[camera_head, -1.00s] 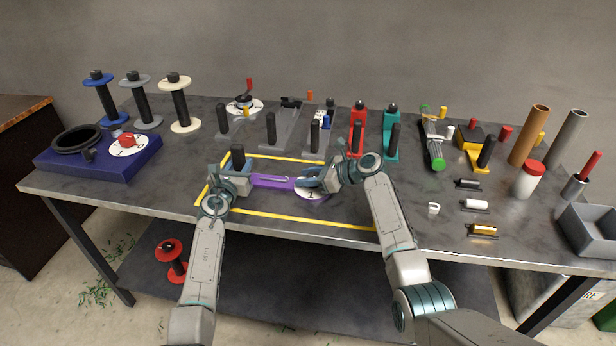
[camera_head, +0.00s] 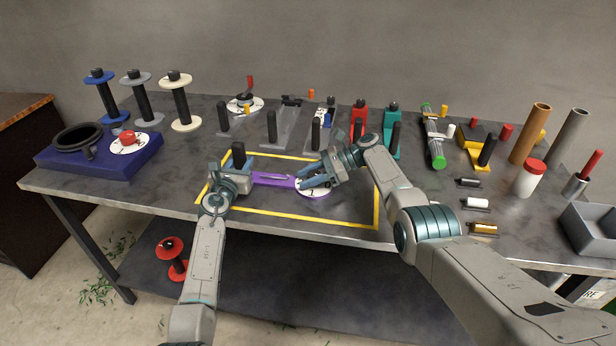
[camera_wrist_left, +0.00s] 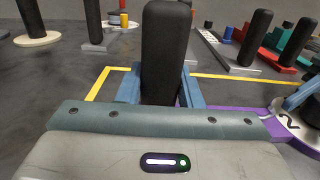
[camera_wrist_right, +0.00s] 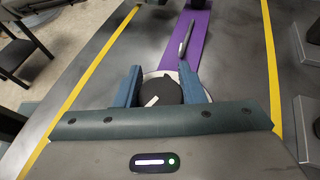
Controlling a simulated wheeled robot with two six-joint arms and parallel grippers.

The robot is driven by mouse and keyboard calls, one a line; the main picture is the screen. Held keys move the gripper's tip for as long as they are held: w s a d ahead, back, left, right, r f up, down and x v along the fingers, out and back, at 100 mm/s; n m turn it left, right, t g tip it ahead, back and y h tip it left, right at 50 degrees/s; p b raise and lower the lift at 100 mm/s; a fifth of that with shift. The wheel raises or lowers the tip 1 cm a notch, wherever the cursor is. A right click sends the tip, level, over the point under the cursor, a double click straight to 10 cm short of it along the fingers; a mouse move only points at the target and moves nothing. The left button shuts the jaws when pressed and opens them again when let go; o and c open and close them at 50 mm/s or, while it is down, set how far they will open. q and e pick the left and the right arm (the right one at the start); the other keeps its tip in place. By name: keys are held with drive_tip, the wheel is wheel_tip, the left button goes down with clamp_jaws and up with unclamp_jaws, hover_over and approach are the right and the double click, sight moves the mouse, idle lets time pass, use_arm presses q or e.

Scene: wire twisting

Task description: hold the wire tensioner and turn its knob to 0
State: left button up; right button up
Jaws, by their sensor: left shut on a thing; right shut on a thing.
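The wire tensioner (camera_head: 273,180) is a purple bar lying inside the yellow taped rectangle, with a black upright handle (camera_head: 238,154) at its left end and a white numbered dial (camera_head: 313,193) at its right end. My left gripper (camera_wrist_left: 162,92) is shut on the black handle. My right gripper (camera_wrist_right: 161,82) is shut on the dark knob (camera_wrist_right: 160,92), which has a white pointer mark, at the dial's centre. The dial is partly hidden by my right gripper in the head view. A "2" (camera_wrist_left: 289,122) shows on the dial in the left wrist view. The knob's exact setting cannot be read.
Yellow tape (camera_head: 300,221) frames the tensioner. Several handled tools, including a red one (camera_head: 358,118) and a teal one (camera_head: 391,125), stand close behind. Spools (camera_head: 180,100) and a blue dial box (camera_head: 97,163) are at the left. The table front is clear.

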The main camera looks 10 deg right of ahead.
drive_tip(key=shift+s+f, duration=0.1)
idle(0.4)
drive_tip(key=o, duration=1)
drive_tip(key=v, duration=1.2)
